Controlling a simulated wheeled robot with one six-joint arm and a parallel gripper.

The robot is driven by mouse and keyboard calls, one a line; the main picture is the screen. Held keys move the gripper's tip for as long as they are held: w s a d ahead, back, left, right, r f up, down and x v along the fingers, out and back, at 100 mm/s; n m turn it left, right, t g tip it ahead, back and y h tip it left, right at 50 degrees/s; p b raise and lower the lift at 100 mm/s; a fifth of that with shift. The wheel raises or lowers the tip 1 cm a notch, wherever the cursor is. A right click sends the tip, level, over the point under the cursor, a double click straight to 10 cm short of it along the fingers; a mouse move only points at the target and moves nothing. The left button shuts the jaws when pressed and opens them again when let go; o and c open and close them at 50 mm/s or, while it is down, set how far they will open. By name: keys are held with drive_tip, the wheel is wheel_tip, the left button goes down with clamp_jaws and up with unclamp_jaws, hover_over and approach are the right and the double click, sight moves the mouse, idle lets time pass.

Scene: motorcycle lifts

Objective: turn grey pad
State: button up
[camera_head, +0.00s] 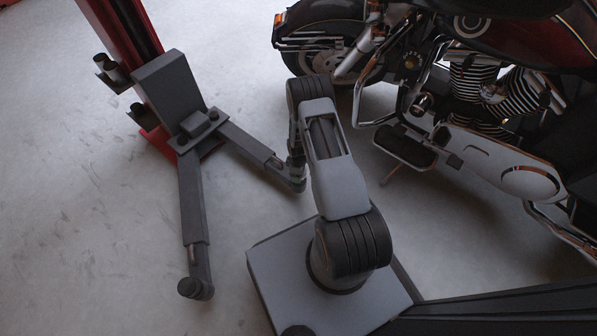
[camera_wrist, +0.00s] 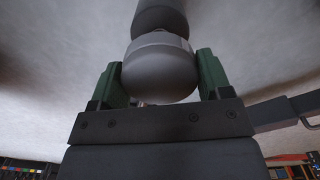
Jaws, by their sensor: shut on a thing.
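The grey pad (camera_wrist: 160,75) is a rounded, smooth cap in the middle of the wrist view, with a grey cylinder (camera_wrist: 160,16) beyond it. My gripper (camera_wrist: 160,70) has green fingers, one on each side of the pad, and is shut on it. In the head view, my arm reaches over to the end of the right-hand lift arm (camera_head: 247,151). My own wrist largely covers the pad and fingers there, so the grip shows clearly only in the wrist view.
A red lift post (camera_head: 100,20) with a dark carriage (camera_head: 168,88) stands at the upper left. Another lift arm (camera_head: 192,205) points towards me, with a dark round pad (camera_head: 196,289) at its end. A motorcycle (camera_head: 470,110) stands at the right. Bare floor (camera_head: 80,250) lies at the left.

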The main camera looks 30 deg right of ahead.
drive_tip(key=shift+s+f+n, duration=0.2)
drive_tip(key=shift+s+n, duration=0.05)
drive_tip(key=shift+n, duration=0.15)
drive_tip(key=o, duration=0.9)
drive_tip(key=shift+w, duration=0.1)
drive_tip(key=shift+r, duration=0.1)
drive_tip(key=shift+r, duration=0.1)
wheel_tip(320, 180, up, 14)
drive_tip(key=p, duration=0.5)
drive_tip(key=shift+f, duration=0.2)
drive_tip(key=shift+w, duration=0.1)
